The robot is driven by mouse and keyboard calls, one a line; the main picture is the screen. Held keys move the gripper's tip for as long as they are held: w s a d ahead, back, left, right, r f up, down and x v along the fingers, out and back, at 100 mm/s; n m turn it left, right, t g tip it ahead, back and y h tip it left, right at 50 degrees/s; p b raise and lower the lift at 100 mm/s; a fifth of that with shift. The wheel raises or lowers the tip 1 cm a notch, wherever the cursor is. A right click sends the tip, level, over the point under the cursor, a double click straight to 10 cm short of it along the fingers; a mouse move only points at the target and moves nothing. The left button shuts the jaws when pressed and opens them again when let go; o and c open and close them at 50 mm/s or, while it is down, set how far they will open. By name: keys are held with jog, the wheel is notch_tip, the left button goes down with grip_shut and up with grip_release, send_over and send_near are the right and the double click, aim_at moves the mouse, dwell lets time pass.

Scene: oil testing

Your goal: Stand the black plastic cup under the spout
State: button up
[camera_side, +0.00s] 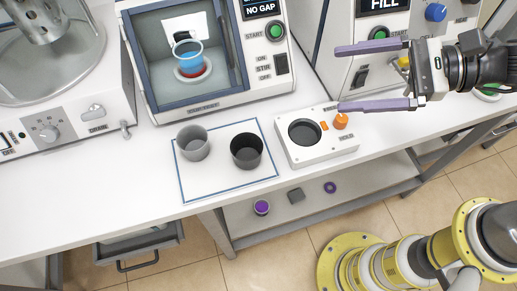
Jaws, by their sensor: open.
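The black plastic cup (246,152) stands upright and open on a blue-outlined mat (228,180) at the front of the table. A grey cup (193,143) stands to its left on the same mat. My gripper (339,78) is open and empty at the upper right, its two purple fingers spread and pointing left, well away from the black cup. A small metal spout (125,129) sticks out at the right end of the left machine, beside its drain label. The FILL machine (385,20) stands behind my gripper, which partly hides its front; I cannot make out a spout there.
A white box (290,153) with a round well and orange knob stands right of the mat. A windowed machine (262,92) behind holds a blue-and-red cup (187,54). Table surface (90,180) is clear at left. Small parts lie on the lower shelf (355,188).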

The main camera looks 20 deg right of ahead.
aim_at(234, 151)
jog(key=a+f+m, duration=0.1)
jog(key=f, duration=0.2)
jog(key=s+a+f+m+g, duration=0.1)
jog(key=a+f, duration=0.1)
jog(key=f, duration=0.2)
jog(key=s+a+f+m, duration=0.1)
jog(key=f, duration=0.2)
jog(key=shift+s+a+f, duration=0.15)
jog(key=shift+a+f, duration=0.05)
jog(key=shift+a, duration=0.15)
jog(key=shift+s+a+g, duration=0.15)
jog(key=shift+a+g, duration=0.15)
jog(key=x, duration=1.3)
jog(key=shift+a+f, duration=0.1)
jog(key=shift+a, duration=0.1)
jog(key=shift+c, duration=0.2)
jog(key=c, duration=1.4)
